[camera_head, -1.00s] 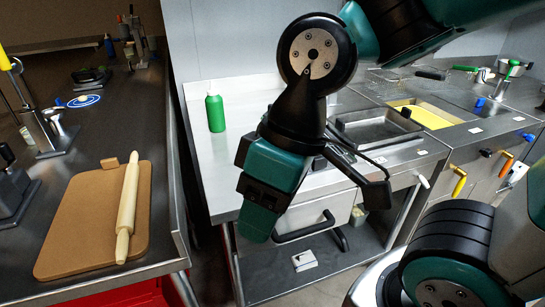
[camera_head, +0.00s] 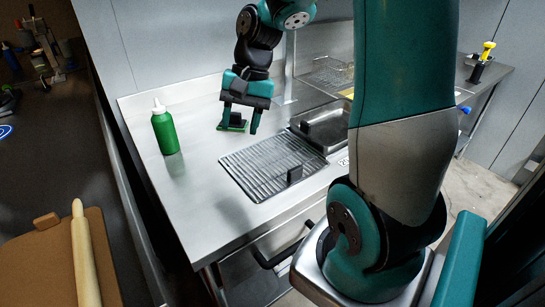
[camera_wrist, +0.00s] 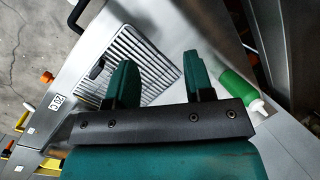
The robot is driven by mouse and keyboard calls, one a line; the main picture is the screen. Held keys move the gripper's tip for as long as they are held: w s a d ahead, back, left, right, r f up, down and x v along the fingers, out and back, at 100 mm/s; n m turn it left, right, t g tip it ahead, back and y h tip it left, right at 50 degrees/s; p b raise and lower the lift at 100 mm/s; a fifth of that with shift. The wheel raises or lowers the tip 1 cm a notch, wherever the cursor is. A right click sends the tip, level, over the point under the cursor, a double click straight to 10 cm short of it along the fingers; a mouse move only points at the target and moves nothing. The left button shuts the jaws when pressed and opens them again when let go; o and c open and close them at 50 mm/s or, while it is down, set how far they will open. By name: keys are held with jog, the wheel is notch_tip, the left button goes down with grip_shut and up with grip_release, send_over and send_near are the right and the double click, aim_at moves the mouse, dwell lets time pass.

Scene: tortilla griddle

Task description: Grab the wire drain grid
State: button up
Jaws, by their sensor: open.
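A ribbed metal grate (camera_head: 262,158) with parallel bars lies flat in the steel counter, a black upright block (camera_head: 294,174) at its right edge. It also shows beyond my fingers in the wrist view (camera_wrist: 150,50). Farther back at the right is a shallow wire rack or basket (camera_head: 328,76). I cannot tell for sure which of these is the wire drain grid. My gripper (camera_head: 238,122) points down over the counter behind the grate, fingers apart; in the wrist view the gap between its fingers (camera_wrist: 160,78) looks empty.
A green bottle (camera_head: 165,132) stands left of the grate. A steel pan (camera_head: 330,128) with a black handle is to the right. The counter's left front is bare.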

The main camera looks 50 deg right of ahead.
jog(key=s+d+f+m+p, duration=0.1)
jog(key=s+d+f+m, duration=0.1)
jog(key=d+m, duration=0.8)
jog(key=m, duration=0.2)
send_near(296, 167)
jog(key=shift+t+y, duration=0.3)
jog(key=shift+t, duration=0.1)
jog(key=x, duration=0.1)
jog(key=p+x, duration=0.1)
jog(key=x, duration=0.1)
jog(key=p+x, duration=0.1)
jog(key=x, duration=0.1)
jog(key=shift+s+d+f, duration=0.1)
jog(key=shift+s+d, duration=0.1)
jog(key=shift+s, duration=0.05)
jog(key=p+x, duration=0.1)
jog(key=x, duration=0.1)
jog(key=p+x, duration=0.1)
jog(key=x, duration=0.1)
jog(key=shift+s+a+f, duration=0.2)
jog(key=shift+a+f, duration=0.05)
jog(key=shift+f, duration=0.1)
jog(key=shift+w+a+f, duration=0.1)
jog(key=shift+a+f, duration=0.05)
jog(key=shift+f, duration=0.3)
grip_shut()
